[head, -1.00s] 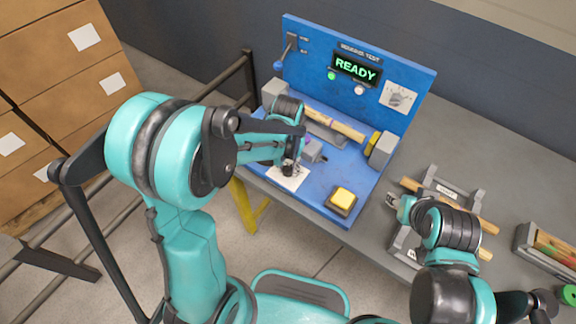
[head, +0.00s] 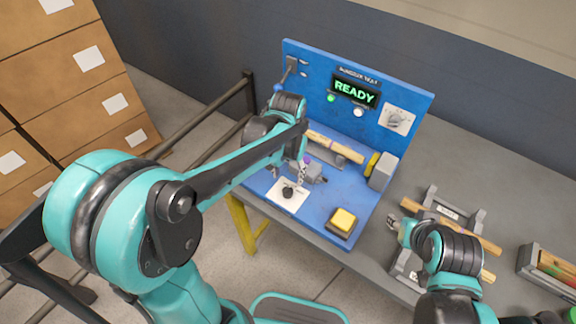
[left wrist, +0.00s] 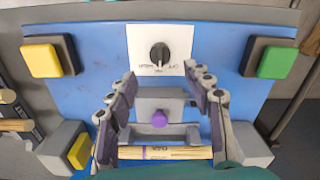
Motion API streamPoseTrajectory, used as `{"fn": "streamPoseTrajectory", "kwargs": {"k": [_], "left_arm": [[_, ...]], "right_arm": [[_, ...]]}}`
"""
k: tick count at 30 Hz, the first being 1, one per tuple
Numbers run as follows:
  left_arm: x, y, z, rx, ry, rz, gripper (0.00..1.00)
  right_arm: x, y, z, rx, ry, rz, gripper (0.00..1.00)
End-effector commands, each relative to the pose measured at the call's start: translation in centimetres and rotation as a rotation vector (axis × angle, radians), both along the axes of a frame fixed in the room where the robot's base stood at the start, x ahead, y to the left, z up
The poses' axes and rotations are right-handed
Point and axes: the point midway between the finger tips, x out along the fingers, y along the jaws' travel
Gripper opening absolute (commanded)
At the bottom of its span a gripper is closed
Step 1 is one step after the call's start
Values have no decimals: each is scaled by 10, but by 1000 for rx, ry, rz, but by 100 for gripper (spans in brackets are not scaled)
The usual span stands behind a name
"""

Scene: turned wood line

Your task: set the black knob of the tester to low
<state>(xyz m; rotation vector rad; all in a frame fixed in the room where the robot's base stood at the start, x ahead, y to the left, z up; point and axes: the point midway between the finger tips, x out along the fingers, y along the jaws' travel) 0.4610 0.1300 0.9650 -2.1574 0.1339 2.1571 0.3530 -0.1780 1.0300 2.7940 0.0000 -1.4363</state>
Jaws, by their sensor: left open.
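The tester (head: 322,212) is a blue bench unit with an upright panel. Its black knob (head: 288,193) sits on a white label plate (head: 276,196) on the base. In the left wrist view the black knob (left wrist: 160,55) shows a small light mark at its upper edge; the label words are too small to read surely. My left gripper (head: 301,172) is open and empty, just behind the knob in the head view. In the left wrist view the left gripper (left wrist: 160,73) has its fingers apart, with the knob beyond the tips. My right gripper (head: 395,224) is by a rack; its jaws are unclear.
A display (head: 355,92) reads READY. A yellow button (head: 343,220) is on the base, and a green button (left wrist: 278,60) shows in the left wrist view. A wooden piece (head: 335,146) lies across the tester.

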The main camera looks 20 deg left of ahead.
Motion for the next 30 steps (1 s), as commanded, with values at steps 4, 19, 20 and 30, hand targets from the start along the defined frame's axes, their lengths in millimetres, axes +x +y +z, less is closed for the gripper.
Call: {"fn": "streamPoseTrajectory", "kwargs": {"k": [4,19,20,30], "left_arm": [[0,0,26,0,0,0,51],[0,0,41,0,0,0,51],[0,0,41,0,0,0,51],[-10,5,48,-4,-42,9,51]], "right_arm": [[0,0,0,0,0,0,40],[0,0,0,0,0,0,40],[0,0,0,0,0,0,40],[0,0,0,0,0,0,40]]}}
